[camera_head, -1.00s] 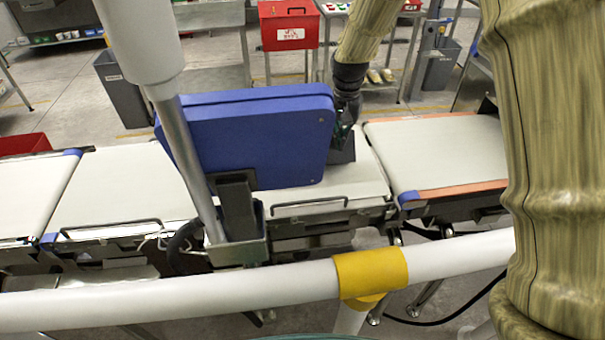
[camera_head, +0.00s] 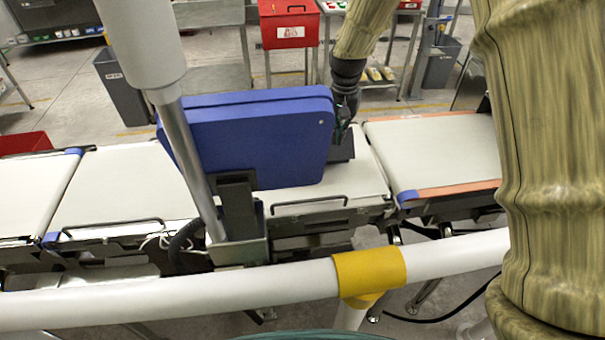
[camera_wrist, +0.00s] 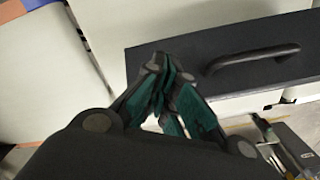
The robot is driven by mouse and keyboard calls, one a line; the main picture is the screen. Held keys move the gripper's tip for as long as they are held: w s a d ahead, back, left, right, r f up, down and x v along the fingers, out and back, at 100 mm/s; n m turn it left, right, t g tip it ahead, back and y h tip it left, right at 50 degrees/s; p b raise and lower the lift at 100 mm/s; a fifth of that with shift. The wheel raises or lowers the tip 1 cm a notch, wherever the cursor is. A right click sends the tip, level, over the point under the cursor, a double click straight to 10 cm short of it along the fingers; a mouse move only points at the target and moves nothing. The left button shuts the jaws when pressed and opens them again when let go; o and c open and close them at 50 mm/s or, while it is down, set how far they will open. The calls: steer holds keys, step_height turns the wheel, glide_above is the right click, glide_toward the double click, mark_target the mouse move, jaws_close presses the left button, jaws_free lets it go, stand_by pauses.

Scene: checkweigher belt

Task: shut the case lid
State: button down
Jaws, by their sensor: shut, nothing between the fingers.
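The dark grey case (camera_head: 342,148) stands on the middle belt. In the head view only its right end shows; the blue panel hides the rest. In the wrist view a dark grey face of the case (camera_wrist: 225,75) with a black bar handle (camera_wrist: 250,60) fills the right side. I cannot tell how far the lid is open. My gripper (camera_wrist: 163,78) is shut and empty, its green-and-black fingers over the left end of that face, left of the handle. Contact cannot be told. In the head view my gripper (camera_head: 341,128) is at the case's right end, partly hidden.
A blue panel (camera_head: 250,140) on a metal post blocks the view of the middle belt. A white rail (camera_head: 180,300) with a yellow joint (camera_head: 368,275) crosses the front. The right belt (camera_head: 435,150) is bare. A red box (camera_head: 288,25) stands behind.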

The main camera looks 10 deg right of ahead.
steer(key=shift+w+r, duration=0.1)
steer(key=shift+w, duration=0.4)
steer(key=shift+w+p, duration=0.15)
steer(key=shift+p, duration=0.15)
steer(key=shift+w, duration=0.25)
step_height(320, 180, up, 8)
steer(key=p, duration=0.5)
steer(key=shift+p, duration=0.4)
steer(key=shift+r, duration=0.1)
